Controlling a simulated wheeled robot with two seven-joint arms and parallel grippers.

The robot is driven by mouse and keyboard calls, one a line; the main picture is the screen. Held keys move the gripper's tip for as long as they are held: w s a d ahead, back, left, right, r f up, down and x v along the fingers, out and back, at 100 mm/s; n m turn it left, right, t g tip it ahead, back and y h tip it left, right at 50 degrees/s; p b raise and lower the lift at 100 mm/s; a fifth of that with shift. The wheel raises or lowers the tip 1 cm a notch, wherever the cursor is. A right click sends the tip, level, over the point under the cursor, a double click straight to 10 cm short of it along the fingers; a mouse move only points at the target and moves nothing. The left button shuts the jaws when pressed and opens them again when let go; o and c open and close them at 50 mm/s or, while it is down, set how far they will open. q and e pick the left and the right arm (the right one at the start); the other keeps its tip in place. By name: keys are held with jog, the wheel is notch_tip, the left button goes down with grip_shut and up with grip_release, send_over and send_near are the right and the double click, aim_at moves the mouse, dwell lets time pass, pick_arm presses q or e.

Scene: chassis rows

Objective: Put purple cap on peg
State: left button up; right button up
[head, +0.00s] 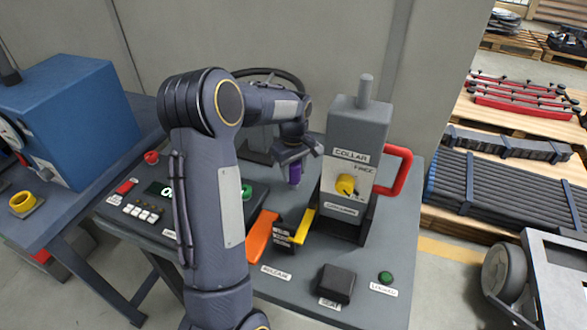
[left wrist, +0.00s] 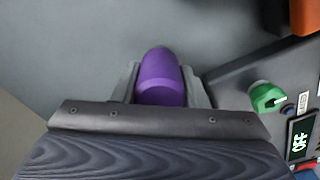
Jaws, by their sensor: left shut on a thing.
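The purple cap (head: 295,173) hangs below my left gripper (head: 296,160), above the grey bench top. My left gripper is shut on the cap, which also shows between the two fingers in the left wrist view (left wrist: 161,78). A grey upright peg (head: 365,88) stands on top of the grey block labelled COLLAR, right of the cap and higher in the picture. The cap is apart from the peg. My right gripper is not in view.
The collar block (head: 357,140) has a yellow knob (head: 345,185) and a red handle (head: 397,170). An orange lever (head: 262,236), a black pad (head: 335,283) and a green button (head: 385,278) are on the bench. A dark handwheel (head: 268,75) stands behind my arm.

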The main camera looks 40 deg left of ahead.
pick_arm(q)
jog(key=shift+f+b, duration=0.9)
jog(key=shift+f, duration=0.55)
jog(key=o, duration=1)
notch_tip(320, 180, up, 8)
jog(key=shift+f, duration=0.1)
